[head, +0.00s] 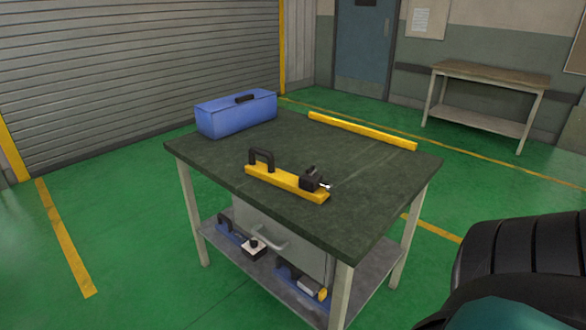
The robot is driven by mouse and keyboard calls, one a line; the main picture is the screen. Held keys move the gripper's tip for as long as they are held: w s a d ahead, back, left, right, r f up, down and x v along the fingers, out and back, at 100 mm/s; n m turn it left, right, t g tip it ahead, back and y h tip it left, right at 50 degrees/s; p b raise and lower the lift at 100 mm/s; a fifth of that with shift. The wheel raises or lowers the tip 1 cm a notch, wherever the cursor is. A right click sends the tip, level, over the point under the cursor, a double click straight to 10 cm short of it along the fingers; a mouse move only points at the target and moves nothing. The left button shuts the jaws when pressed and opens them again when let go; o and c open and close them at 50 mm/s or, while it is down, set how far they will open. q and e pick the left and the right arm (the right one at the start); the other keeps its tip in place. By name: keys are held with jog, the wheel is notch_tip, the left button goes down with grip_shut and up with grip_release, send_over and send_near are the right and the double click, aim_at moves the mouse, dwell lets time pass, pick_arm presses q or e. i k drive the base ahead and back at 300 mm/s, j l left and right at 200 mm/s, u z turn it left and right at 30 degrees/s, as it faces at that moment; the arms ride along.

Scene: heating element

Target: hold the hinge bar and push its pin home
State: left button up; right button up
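The hinge bar (286,182) appears to be the short yellow bar lying on the dark green table top near its front edge. A black handle (262,158) stands up at its left end. A black block (311,180) sits on its right end. A small pale metal piece (326,186), which looks like the pin, sticks out from the block's right side. How deep it sits cannot be told. Neither of my grippers is in view; one dark arm part of mine shows at the lower right, well apart from the table.
A blue toolbox (236,112) stands at the table's back left. A long yellow bar (362,131) lies along the back edge. The table top (375,190) is clear at the right. Tools lie on the lower shelf (375,275). Another table (490,74) stands behind.

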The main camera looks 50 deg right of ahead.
aim_at(328, 188)
jog(key=i+j+z, duration=0.1)
jog(key=i+z, duration=0.15)
jog(key=i, duration=0.35)
jog(key=i+j+z, duration=0.25)
jog(key=i, duration=0.4)
jog(key=i+z, duration=0.2)
jog(key=z, duration=0.25)
jog(key=i+z, duration=0.15)
jog(key=z, duration=0.3)
jog(key=i+j+z, duration=0.15)
jog(key=z, duration=0.3)
jog(key=i+j+z, duration=0.1)
jog(key=z, duration=0.3)
jog(key=i+j+z, duration=0.15)
jog(key=z, duration=0.2)
jog(key=i+j+z, duration=0.25)
jog(key=z, duration=0.15)
